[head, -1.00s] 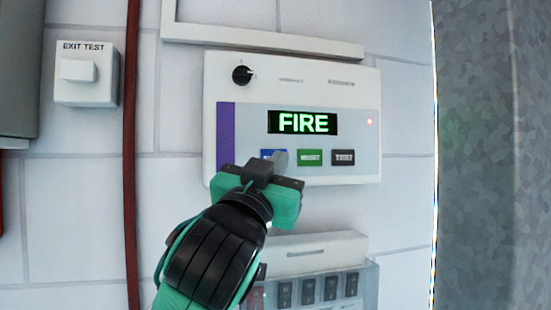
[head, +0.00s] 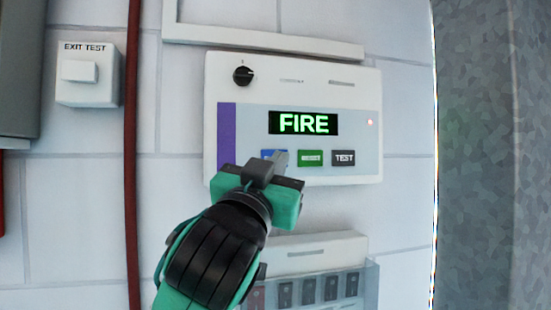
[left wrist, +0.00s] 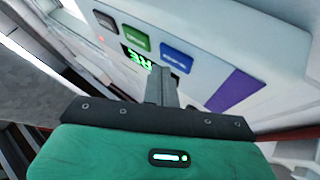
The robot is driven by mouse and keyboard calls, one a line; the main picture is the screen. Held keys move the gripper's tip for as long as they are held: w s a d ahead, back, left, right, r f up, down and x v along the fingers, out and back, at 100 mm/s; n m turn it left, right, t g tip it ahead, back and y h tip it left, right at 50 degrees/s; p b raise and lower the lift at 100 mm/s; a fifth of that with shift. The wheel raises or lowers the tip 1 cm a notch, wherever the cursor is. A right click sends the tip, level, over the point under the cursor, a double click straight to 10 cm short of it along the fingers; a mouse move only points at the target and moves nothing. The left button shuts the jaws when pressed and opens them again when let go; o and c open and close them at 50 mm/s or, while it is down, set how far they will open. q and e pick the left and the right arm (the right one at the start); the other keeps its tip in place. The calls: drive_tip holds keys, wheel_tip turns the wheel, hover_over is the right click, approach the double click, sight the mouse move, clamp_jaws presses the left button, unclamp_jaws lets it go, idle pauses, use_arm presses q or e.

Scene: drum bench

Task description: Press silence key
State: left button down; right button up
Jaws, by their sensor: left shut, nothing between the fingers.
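The white alarm panel (head: 300,90) on the wall has a green-lit display (head: 303,122) reading FIRE. Below it is a row of keys: a blue key (head: 268,154), a green RESET key (head: 310,158) and a dark TEST key (head: 343,158). The blue key's label is mostly hidden in the head view by my left gripper (head: 280,160). That gripper is shut and empty, its fingertips at the blue key's right part. In the left wrist view the fingertips (left wrist: 160,76) lie close by the blue key (left wrist: 176,57); I cannot tell whether they touch. My right gripper is not in view.
An EXIT TEST switch (head: 86,74) and a red pipe (head: 131,180) are to the left.

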use_arm(q)
drive_tip(key=shift+w, duration=0.1)
idle(0.5)
drive_tip(key=shift+w+a, duration=0.15)
drive_tip(key=shift+w, duration=0.35)
idle(0.4)
drive_tip(key=shift+s, duration=0.2)
drive_tip(key=shift+s+d, duration=0.2)
drive_tip(key=shift+s, duration=0.2)
drive_tip(key=shift+s+d+b, duration=0.2)
drive_tip(key=shift+s+d, duration=0.1)
drive_tip(key=shift+s, duration=0.65)
drive_tip(key=shift+s+d+b, duration=0.15)
drive_tip(key=shift+s+d, duration=0.15)
drive_tip(key=shift+s, duration=0.65)
drive_tip(key=shift+s+d+b, duration=0.2)
drive_tip(key=shift+s+d, duration=0.1)
drive_tip(key=shift+s, duration=0.65)
